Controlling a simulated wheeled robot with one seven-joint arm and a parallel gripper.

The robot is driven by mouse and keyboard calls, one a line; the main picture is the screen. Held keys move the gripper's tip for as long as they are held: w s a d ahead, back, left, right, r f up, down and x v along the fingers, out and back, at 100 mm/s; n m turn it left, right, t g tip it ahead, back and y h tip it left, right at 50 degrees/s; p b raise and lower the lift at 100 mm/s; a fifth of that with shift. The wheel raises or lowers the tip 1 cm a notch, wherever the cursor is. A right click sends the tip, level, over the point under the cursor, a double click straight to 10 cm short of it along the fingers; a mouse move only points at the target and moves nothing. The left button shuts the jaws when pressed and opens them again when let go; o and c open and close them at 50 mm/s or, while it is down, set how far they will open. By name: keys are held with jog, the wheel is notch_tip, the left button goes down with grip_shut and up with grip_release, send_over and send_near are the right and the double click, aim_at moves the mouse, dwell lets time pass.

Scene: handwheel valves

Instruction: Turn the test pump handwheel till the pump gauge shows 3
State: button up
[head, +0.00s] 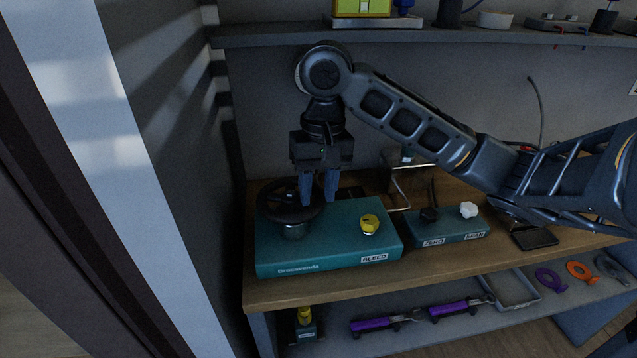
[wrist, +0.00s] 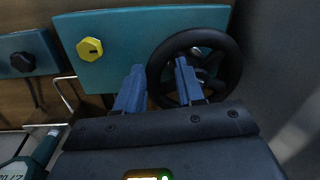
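The black test pump handwheel (head: 270,212) sits on top of the teal pump box (head: 330,262), at its left end. In the wrist view, the handwheel (wrist: 233,62) is a thick black ring around a hub. My gripper (head: 318,202) points down over the right side of the wheel. In the wrist view, my gripper (wrist: 160,65) has its two blue fingers spread apart, with the wheel's near-left rim between them. I see a gap to the rim, so it does not look clamped. I cannot make out the pump gauge or its reading.
A yellow BLEED knob (head: 369,224) stands on the same box, right of my fingers. A smaller teal box (head: 447,232) carries a black ZERO knob (head: 429,215) and a white SPAN knob (head: 469,209). A wall stands close on the left. A shelf (head: 450,36) runs above.

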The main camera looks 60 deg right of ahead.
jog(key=shift+w+a+f, duration=0.1)
jog(key=shift+a, duration=0.15)
jog(key=shift+r+p, duration=0.4)
jog(key=shift+r, duration=0.25)
jog(key=shift+d+r, duration=0.15)
jog(key=shift+r, duration=0.95)
